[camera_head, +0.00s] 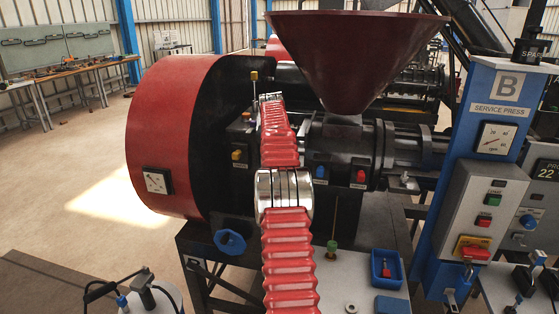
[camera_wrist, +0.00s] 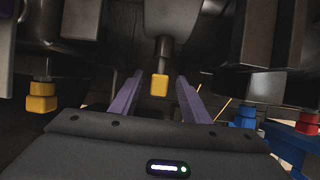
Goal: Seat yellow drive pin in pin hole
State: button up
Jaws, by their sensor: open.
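In the wrist view a yellow block (camera_wrist: 159,85) shows at the end of a dark stem; I take it for the drive pin's head. My gripper (camera_wrist: 158,77) is open, with one purple finger on each side of the block and a gap at both sides. I cannot tell whether the block lies between the fingertips or beyond them. In the head view my red-sleeved arm reaches up to the press, and the jaws cannot be made out. A yellow-topped rod (camera_head: 254,76) stands by the drum there; I cannot tell if it is the same piece. I cannot make out the pin hole.
Another yellow knob (camera_wrist: 41,97) is at left in the wrist view; blue (camera_wrist: 243,115) and red (camera_wrist: 307,123) knobs are at right. In the head view stand the red drum (camera_head: 165,120), hopper (camera_head: 350,50), blue tray (camera_head: 387,268) and blue control post (camera_head: 465,170).

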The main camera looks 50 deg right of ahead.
jog(key=v, duration=1.3)
jog(key=shift+a+r, duration=0.2)
jog(key=shift+r, duration=0.1)
dwell(0.7)
